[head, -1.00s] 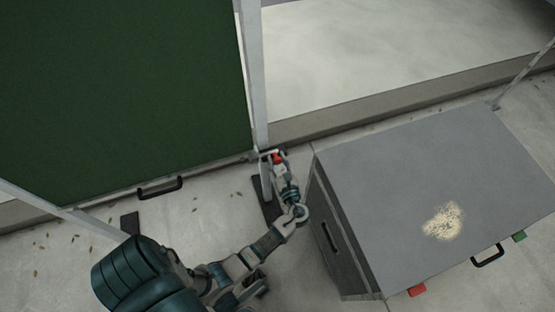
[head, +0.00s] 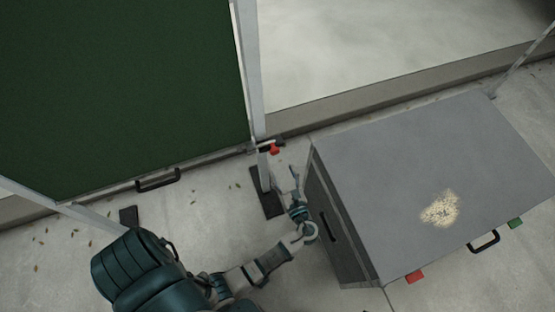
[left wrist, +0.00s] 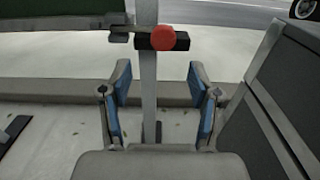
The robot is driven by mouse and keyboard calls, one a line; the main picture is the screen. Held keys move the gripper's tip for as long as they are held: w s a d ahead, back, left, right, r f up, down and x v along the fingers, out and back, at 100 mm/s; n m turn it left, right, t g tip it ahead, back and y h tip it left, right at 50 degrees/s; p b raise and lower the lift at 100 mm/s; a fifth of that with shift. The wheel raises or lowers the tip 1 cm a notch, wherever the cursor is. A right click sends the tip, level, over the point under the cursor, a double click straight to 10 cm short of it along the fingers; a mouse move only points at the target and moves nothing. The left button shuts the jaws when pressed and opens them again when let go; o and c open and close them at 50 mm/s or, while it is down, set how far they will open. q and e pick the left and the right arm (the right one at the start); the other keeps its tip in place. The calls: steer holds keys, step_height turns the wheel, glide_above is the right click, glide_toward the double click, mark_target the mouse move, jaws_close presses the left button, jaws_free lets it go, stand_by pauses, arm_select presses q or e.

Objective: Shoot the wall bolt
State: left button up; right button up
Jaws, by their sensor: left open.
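The wall bolt has a red knob (head: 274,149) at the lower corner of the green panel (head: 120,90), beside the upright post. In the left wrist view the round red knob (left wrist: 162,38) sits on a dark bar in front of the grey post (left wrist: 148,75). My left gripper (head: 288,176) is open and empty, short of the knob and apart from it. In the left wrist view its two blue-padded fingers (left wrist: 160,100) are spread below the knob, with the post between them in the picture. My right gripper is not in view.
A large grey cabinet (head: 400,180) stands close on the right of my left arm. A black handle (head: 158,180) is on the green panel's lower edge. Dark foot plates (head: 267,192) lie on the floor. Open pale floor lies left of my arm.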

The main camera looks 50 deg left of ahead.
arm_select(q)
steer(key=v, duration=0.3)
stand_by(0.5)
